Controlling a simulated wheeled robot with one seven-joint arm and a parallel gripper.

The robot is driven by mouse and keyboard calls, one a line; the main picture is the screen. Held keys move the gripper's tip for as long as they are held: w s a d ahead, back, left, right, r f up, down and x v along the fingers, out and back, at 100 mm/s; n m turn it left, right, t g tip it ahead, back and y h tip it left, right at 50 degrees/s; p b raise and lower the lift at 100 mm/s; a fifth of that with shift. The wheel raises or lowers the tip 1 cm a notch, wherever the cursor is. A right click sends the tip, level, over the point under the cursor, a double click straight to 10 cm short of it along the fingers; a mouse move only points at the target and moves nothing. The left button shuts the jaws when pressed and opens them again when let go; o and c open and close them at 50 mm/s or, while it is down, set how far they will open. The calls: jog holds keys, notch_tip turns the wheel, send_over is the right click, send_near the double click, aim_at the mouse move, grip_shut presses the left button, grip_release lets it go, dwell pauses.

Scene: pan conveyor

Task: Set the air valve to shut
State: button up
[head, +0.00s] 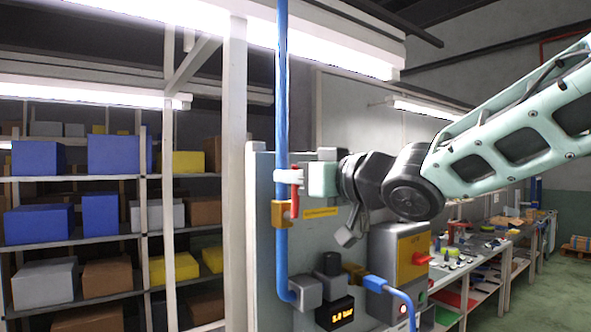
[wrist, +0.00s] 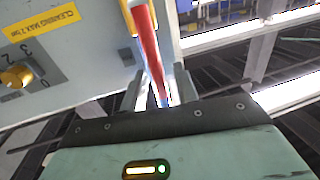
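The air valve has a brass-yellow body (head: 281,214) on the vertical blue pipe (head: 282,90), at the left edge of a grey panel. Its red lever (head: 295,203) stands upright, roughly in line with the pipe. In the wrist view the red lever (wrist: 149,45) runs down toward my gripper (wrist: 160,92), its end between the two fingers. The fingers stand apart with gaps beside the lever, so my gripper is open. In the head view my gripper (head: 303,177) is at the lever's upper end. Whether a finger touches it is unclear.
The panel (head: 264,262) carries a yellow label (head: 320,212), a display reading 5.0 bar (head: 336,313) and a switch box (head: 399,265) with a red knob. A brass dial knob (wrist: 15,77) shows in the wrist view. Shelves with boxes stand left; a workbench (head: 470,265) stands right.

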jog(key=shift+w+a, duration=0.1)
grip_shut()
